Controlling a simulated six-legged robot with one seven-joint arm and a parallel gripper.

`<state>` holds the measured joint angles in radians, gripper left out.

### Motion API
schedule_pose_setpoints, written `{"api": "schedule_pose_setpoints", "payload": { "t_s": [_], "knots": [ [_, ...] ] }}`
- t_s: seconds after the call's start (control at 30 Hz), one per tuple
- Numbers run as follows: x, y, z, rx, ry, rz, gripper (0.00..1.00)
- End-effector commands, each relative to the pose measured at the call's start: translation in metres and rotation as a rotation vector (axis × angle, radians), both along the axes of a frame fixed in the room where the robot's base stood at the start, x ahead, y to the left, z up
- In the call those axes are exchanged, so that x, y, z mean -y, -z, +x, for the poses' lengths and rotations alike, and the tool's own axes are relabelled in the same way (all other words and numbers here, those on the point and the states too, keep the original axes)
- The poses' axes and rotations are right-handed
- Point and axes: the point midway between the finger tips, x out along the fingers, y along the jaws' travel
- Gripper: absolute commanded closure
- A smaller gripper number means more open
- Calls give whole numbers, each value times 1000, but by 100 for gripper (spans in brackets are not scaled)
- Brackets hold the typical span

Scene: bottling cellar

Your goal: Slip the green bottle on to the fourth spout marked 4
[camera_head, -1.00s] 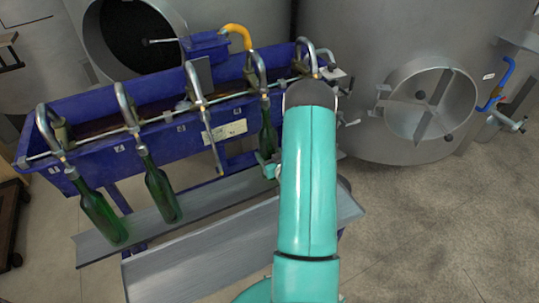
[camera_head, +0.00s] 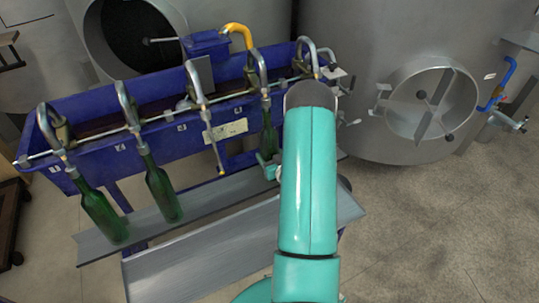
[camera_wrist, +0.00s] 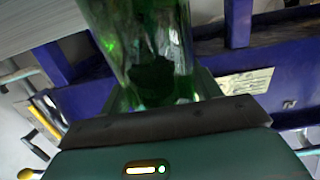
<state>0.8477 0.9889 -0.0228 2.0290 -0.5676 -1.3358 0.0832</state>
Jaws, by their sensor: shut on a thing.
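The green bottle (camera_head: 269,140) hangs below the fourth spout (camera_head: 258,72) in the head view. Its neck meets the lower end of that spout, and the spout's thin tube does not show outside the bottle. How far the neck has gone up the spout is hard to tell. My gripper (camera_head: 267,168) is shut on the bottle's lower part, partly hidden by my arm. In the wrist view the green glass (camera_wrist: 150,45) fills the space between the jaws of my gripper (camera_wrist: 165,100). The marked number 4 is not readable.
Two other green bottles (camera_head: 101,214) (camera_head: 162,193) hang on the first two spouts. The third spout (camera_head: 195,82) is bare, its tube hanging down. A blue trough (camera_head: 100,160) carries the spouts. A grey metal shelf (camera_head: 200,205) lies below. Steel tanks (camera_head: 375,60) stand behind.

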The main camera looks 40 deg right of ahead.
Motion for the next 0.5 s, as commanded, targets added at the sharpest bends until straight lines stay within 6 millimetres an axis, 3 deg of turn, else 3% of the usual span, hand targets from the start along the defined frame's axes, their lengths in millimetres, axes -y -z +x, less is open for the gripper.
{"api": "schedule_pose_setpoints", "payload": {
  "t_s": [0.5],
  "knots": [
    [1, 4, 0, 4, 0, -2, 74]
  ]
}}
